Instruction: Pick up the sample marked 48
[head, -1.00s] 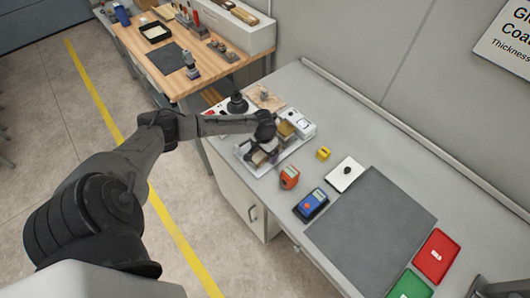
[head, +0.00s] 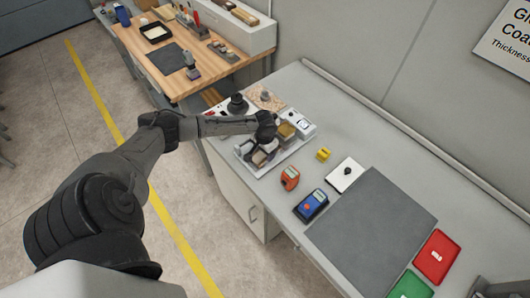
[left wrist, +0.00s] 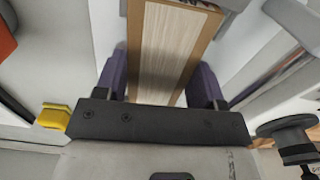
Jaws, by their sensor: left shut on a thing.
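A board-like sample (left wrist: 165,45) with a pale striped face and a brown wooden edge stands between my fingers in the left wrist view. No number can be read on it. My left gripper (left wrist: 160,88), with purple finger pads on both sides of the sample, is shut on it. In the head view, my left gripper (head: 262,152) is over the coating device at the far left end of the grey bench. Its fingers and the sample are small and partly hidden there. My right gripper is not in view.
An orange meter (head: 290,179), a blue meter (head: 311,205) and a yellow block (head: 323,154) stand near the device. A dark grey mat (head: 370,230), a red tray (head: 437,256) and a green tray (head: 410,286) lie further right. The mat is clear.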

